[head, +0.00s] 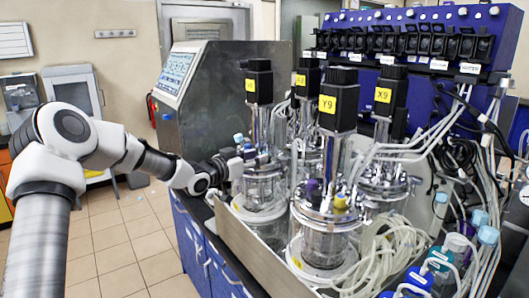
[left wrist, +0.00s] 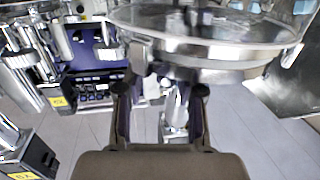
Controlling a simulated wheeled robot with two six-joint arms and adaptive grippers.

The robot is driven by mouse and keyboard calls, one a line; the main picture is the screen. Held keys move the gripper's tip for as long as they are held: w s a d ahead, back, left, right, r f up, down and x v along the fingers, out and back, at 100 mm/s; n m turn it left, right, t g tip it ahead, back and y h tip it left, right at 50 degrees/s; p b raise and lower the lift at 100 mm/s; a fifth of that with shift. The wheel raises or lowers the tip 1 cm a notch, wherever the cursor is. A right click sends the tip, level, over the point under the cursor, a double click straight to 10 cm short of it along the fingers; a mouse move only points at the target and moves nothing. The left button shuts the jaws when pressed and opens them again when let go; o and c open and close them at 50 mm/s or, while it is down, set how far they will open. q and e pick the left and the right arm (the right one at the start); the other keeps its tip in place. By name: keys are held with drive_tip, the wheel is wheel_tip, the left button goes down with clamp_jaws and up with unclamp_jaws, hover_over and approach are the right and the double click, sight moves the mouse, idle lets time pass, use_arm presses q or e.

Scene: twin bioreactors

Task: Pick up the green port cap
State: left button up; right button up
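My left gripper (head: 228,163) reaches in from the left to the lid of the left bioreactor vessel (head: 263,185). In the left wrist view the two dark fingers (left wrist: 160,92) stand apart, with a metal lid plate (left wrist: 215,28) just beyond them. I see no cap held between them. Small blue-green caps (head: 238,138) stand by the left vessel's lid, close to the gripper; I cannot tell which is the green port cap. The front vessel's lid carries a purple cap (head: 312,187) and a yellow cap (head: 340,201). My right gripper is not in view.
Tall black motors with yellow labels (head: 327,104) rise above the vessels. A grey control cabinet (head: 215,95) stands behind the gripper. A blue pump rack (head: 460,40) is at the back right. Loose tubing (head: 375,262) crowds the right.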

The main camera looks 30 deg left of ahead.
use_arm(q)
drive_tip(key=shift+w+f, duration=0.1)
drive_tip(key=shift+w, duration=0.55)
drive_tip(key=shift+s+d+r, duration=0.15)
drive_tip(key=shift+s+r, duration=0.05)
drive_tip(key=shift+s+d+r, duration=0.1)
drive_tip(key=shift+s, duration=0.05)
drive_tip(key=shift+c, duration=1)
clamp_jaws()
